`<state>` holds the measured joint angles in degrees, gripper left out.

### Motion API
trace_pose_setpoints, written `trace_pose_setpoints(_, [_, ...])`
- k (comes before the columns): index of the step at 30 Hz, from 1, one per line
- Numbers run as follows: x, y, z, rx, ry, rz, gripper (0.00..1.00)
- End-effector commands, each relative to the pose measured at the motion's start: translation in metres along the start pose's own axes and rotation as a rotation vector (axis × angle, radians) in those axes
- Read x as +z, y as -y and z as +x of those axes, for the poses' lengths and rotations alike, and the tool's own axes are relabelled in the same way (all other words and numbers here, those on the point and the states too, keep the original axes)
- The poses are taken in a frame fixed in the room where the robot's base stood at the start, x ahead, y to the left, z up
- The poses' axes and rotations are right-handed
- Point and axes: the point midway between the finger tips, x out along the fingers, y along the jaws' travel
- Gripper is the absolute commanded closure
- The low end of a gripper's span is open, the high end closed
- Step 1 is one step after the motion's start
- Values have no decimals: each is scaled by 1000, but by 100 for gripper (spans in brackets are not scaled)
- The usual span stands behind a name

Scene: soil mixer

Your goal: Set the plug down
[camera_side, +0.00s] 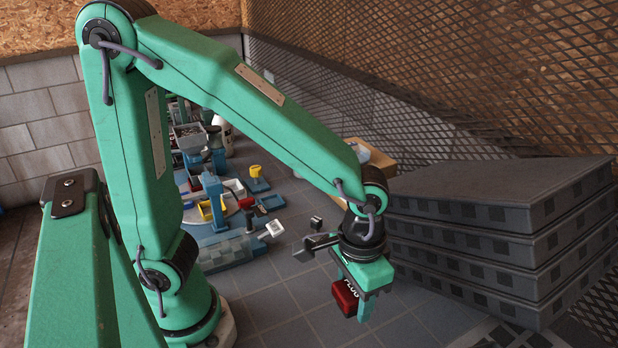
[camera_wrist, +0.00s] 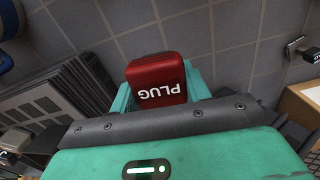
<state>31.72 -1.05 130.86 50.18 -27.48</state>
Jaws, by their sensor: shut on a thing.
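The plug is a red block with white "PLUG" lettering. In the side view the plug (camera_side: 345,297) hangs at the end of my arm, right of centre and low in the picture. My gripper (camera_side: 356,300) is shut on it, with green fingers pointing down. In the wrist view the plug (camera_wrist: 158,80) sits between the green fingertips of my gripper (camera_wrist: 165,88), its lettering upside down. Grey tiled floor shows behind it, and the plug appears held above the floor. The wrist body hides the lower part of the plug in the wrist view.
A stack of dark grey slabs (camera_side: 480,235) stands close to the right of my gripper. A blue workstation (camera_side: 225,250) with several small parts and yellow pieces lies to the left. A cardboard box (camera_side: 372,160) is behind my arm. Tiled floor (camera_side: 290,310) is clear around the plug.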

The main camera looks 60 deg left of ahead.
Motion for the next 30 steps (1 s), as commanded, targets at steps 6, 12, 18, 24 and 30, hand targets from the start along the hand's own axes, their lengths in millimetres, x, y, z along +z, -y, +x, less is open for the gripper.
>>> trace_pose_setpoints(6, [-31,-22,-29,1,-3,109,77])
trace_pose_setpoints(12, [-56,-40,-59,1,-3,210,77])
trace_pose_setpoints(18, [-76,-56,-92,1,-3,305,77])
trace_pose_setpoints(24, [-92,-71,-126,1,-3,395,77])
trace_pose_setpoints(30, [-105,-82,-161,1,-3,473,77])
